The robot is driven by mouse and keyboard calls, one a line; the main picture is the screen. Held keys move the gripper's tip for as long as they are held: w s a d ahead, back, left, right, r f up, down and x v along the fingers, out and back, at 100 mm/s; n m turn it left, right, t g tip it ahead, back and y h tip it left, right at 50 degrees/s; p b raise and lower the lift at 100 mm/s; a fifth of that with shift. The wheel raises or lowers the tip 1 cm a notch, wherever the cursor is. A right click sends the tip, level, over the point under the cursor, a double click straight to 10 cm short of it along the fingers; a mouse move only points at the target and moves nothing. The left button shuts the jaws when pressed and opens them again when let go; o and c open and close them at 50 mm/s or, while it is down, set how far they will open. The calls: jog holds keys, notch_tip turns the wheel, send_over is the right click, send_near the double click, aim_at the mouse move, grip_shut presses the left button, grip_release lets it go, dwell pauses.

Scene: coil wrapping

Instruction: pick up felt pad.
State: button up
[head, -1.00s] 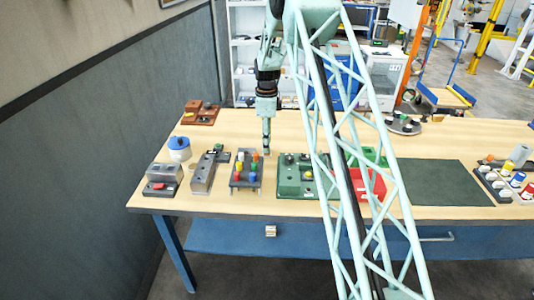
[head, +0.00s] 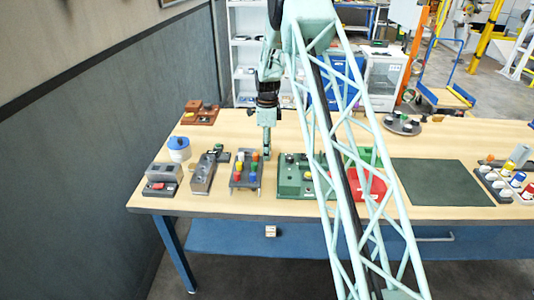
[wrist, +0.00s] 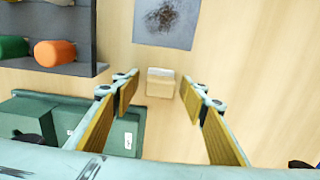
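A small beige block (wrist: 160,84) with a pale far edge lies on the table, seen in the wrist view. It appears to be the felt pad, though its material is hard to tell. My gripper (wrist: 160,82) is open, with one finger left and one right of the block in the picture. Neither finger visibly touches it. In the head view my gripper (head: 267,157) points down low over the table, between the dark peg rack and the green fixture. I cannot make out the block in the head view.
The dark rack (head: 245,171) with coloured pegs stands left of my gripper. The green fixture (head: 297,184) stands to its right. A grey square with a dark smudge (wrist: 166,22) lies beyond the block.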

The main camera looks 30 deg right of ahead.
jog(key=c, duration=0.9)
jog(key=shift+c, duration=0.2)
jog(key=shift+r, duration=0.1)
jog(key=shift+r, duration=4.9)
jog(key=shift+o, duration=1.2)
jog(key=shift+p, duration=0.3)
jog(key=shift+c, duration=0.9)
